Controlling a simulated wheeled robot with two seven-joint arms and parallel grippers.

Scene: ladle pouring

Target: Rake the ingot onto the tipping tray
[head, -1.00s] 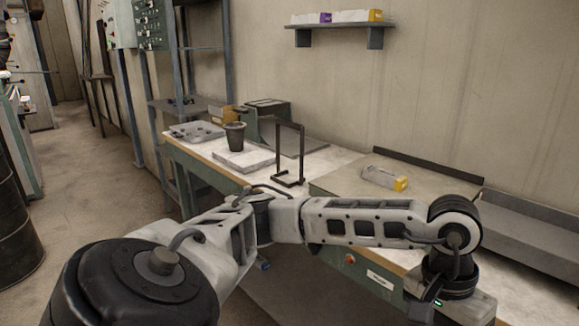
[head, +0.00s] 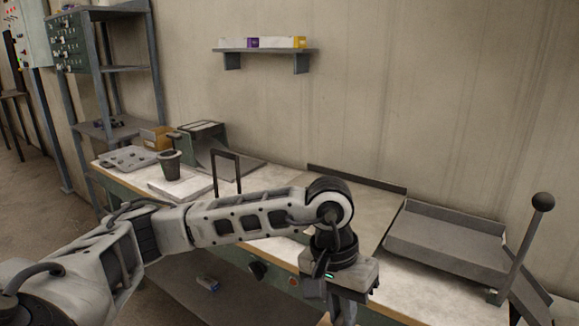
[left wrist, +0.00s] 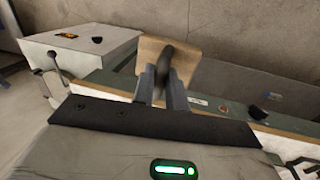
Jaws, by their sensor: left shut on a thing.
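My left gripper (head: 345,312) hangs down at the bottom of the head view, at the bench's front side, with its fingertips cut off by the frame edge. In the left wrist view its fingers (left wrist: 162,88) are shut on a dark handle (left wrist: 166,58) with a flat tan wooden piece (left wrist: 150,52) behind it, apparently the rake. The grey tipping tray (head: 440,240) stands at the right of the bench, with a ball-topped lever (head: 528,232) beside it. The ingot cannot be made out; my left arm covers part of the bench top. My right gripper is out of view.
A dark upright frame (head: 226,172) stands mid-bench. A dark cup (head: 169,165) on a pale slab and a grey tray (head: 127,158) are at the left. A wall shelf (head: 265,50) hangs above. Bench top left of the tipping tray looks clear (head: 370,205).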

